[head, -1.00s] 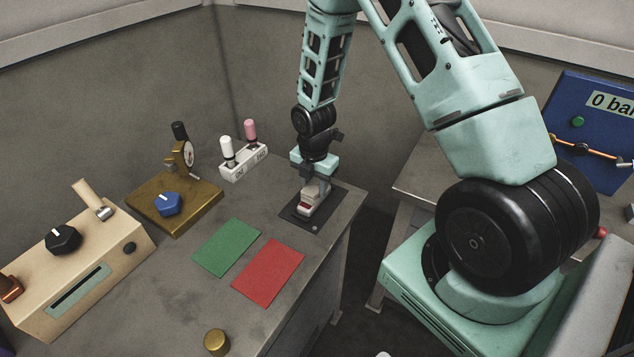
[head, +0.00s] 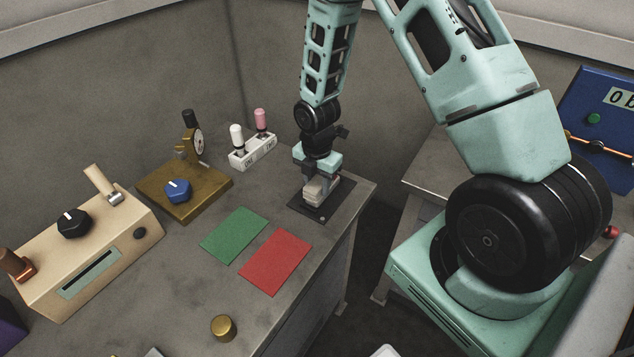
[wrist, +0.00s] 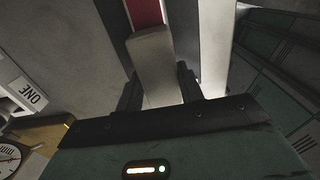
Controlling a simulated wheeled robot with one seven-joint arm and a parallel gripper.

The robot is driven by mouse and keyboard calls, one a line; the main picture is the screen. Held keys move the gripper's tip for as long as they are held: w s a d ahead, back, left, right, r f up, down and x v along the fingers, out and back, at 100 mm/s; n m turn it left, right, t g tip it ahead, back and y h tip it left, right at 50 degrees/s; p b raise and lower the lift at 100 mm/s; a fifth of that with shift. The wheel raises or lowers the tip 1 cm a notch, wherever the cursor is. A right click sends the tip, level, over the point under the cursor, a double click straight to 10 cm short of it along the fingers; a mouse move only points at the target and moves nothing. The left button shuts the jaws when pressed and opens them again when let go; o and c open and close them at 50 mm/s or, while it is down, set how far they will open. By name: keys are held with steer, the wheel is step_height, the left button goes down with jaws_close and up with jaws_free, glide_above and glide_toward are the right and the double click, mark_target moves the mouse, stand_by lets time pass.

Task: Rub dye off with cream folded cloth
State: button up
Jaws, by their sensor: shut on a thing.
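My gripper (head: 318,180) points down over a small dark plate (head: 325,213) at the bench's far right corner. It is shut on the cream folded cloth (head: 319,188), a pale block between the fingers; the cloth also shows in the wrist view (wrist: 152,55). In the wrist view a red patch (wrist: 144,11) lies just beyond the cloth's far end, bordered by pale strips; it looks like the dye. The cloth and fingers hide most of what is under them, and no red shows there in the head view. Contact cannot be told for certain.
A green mat (head: 235,235) and a red mat (head: 275,262) lie nearer on the bench. A brass knob (head: 223,327) is in front.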

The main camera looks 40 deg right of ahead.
steer(key=shift+w+d+p, duration=0.15)
steer(key=shift+w+d, duration=0.1)
steer(key=shift+d, duration=0.5)
steer(key=shift+w+d+p, duration=0.2)
steer(key=shift+w+d, duration=0.1)
steer(key=shift+d, duration=0.5)
steer(key=shift+w+d+p, duration=0.15)
steer(key=shift+w+d, duration=0.1)
steer(key=shift+d, duration=0.5)
steer(key=shift+a, duration=0.1)
steer(key=shift+s+a, duration=0.3)
steer(key=shift+a, duration=0.45)
steer(key=shift+s+a, duration=0.25)
steer(key=shift+a, duration=0.55)
steer(key=shift+s+a, duration=0.3)
steer(key=shift+a, duration=0.45)
steer(key=shift+d, duration=0.1)
steer(key=shift+w+d, duration=0.25)
steer(key=shift+d, duration=0.3)
steer(key=shift+w+d, duration=0.2)
steer(key=shift+d, duration=0.35)
steer(key=shift+r, duration=0.1)
step_height(320, 180, up, 9)
steer(key=p, duration=0.8)
